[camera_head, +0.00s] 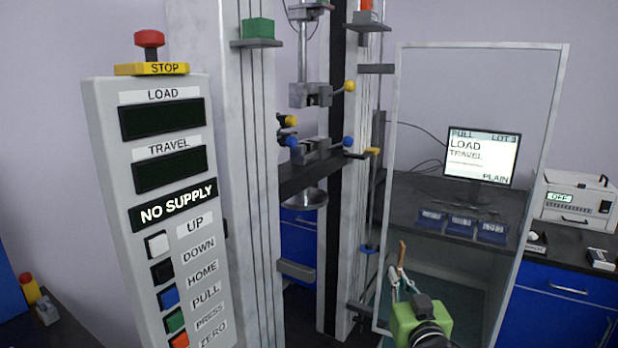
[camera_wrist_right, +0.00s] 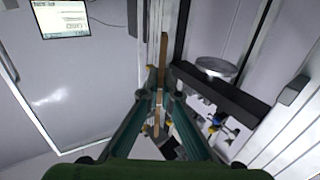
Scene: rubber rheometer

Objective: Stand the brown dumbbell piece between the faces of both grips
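The brown dumbbell piece (camera_head: 402,252) stands up from the fingertips of my right gripper (camera_head: 398,277), which is shut on it. In the right wrist view the piece (camera_wrist_right: 162,72) runs lengthwise between the two fingertips (camera_wrist_right: 160,97), sticking out on both sides. The upper grip (camera_head: 311,95) has a yellow knob, and the lower grip (camera_head: 309,150) has blue knobs. They sit one above the other on the machine, apart, with an empty gap between them. My right gripper is to the right of and below both grips. My left gripper is not in view.
The control panel (camera_head: 150,215), showing NO SUPPLY, stands at the left. A framed clear panel (camera_head: 480,75) stands at the right, close to my right gripper. The machine's columns (camera_head: 240,180) flank the grips. A screen (camera_head: 481,157) stands behind the clear panel.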

